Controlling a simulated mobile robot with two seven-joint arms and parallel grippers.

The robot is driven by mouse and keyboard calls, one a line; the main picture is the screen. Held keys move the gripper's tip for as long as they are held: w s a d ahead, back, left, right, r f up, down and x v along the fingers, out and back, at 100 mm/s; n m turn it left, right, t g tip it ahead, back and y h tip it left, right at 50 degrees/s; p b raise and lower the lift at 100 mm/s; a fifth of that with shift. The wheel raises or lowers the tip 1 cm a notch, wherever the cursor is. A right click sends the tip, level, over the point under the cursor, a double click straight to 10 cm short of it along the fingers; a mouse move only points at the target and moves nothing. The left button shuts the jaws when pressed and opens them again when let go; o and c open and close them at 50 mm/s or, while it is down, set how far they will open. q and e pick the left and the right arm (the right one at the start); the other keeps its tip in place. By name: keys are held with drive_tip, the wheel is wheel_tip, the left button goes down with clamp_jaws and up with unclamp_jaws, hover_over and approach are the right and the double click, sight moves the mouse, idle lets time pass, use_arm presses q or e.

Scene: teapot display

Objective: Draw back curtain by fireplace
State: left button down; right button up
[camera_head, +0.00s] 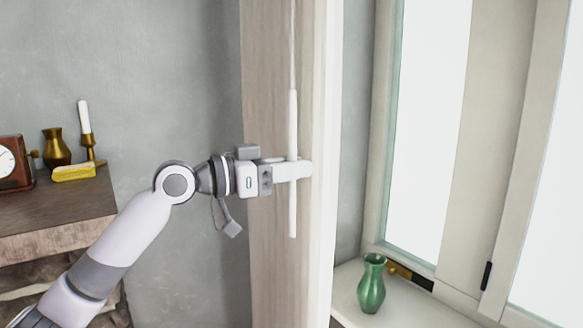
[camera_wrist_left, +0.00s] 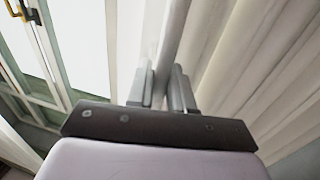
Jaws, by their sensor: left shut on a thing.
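The beige curtain (camera_head: 275,255) hangs in a bunched vertical strip left of the window in the head view. Its folds (camera_wrist_left: 265,65) fill the right side of the left wrist view. A thin white pull rod (camera_head: 292,115) hangs in front of the curtain from a cord. My left gripper (camera_head: 293,171) is shut around the rod below its middle; the rod's lower end sticks out beneath the fingers. In the left wrist view the rod (camera_wrist_left: 174,40) runs up from between the two fingers (camera_wrist_left: 163,90). My right gripper is not in view.
The fireplace mantel (camera_head: 60,205) is at the left, with a clock (camera_head: 14,163), a brass jug (camera_head: 56,148), a candle (camera_head: 84,116) and a yellow object (camera_head: 74,173). A green vase (camera_head: 371,284) stands on the windowsill (camera_head: 395,312) at the right, below the window (camera_head: 428,130).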

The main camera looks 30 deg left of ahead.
use_arm(q)
drive_tip(key=c, duration=1.2)
unclamp_jaws()
drive_tip(key=shift+o, duration=0.2)
drive_tip(key=b+v, duration=0.3)
drive_tip(key=v, duration=0.4)
drive_tip(key=shift+s, duration=0.1)
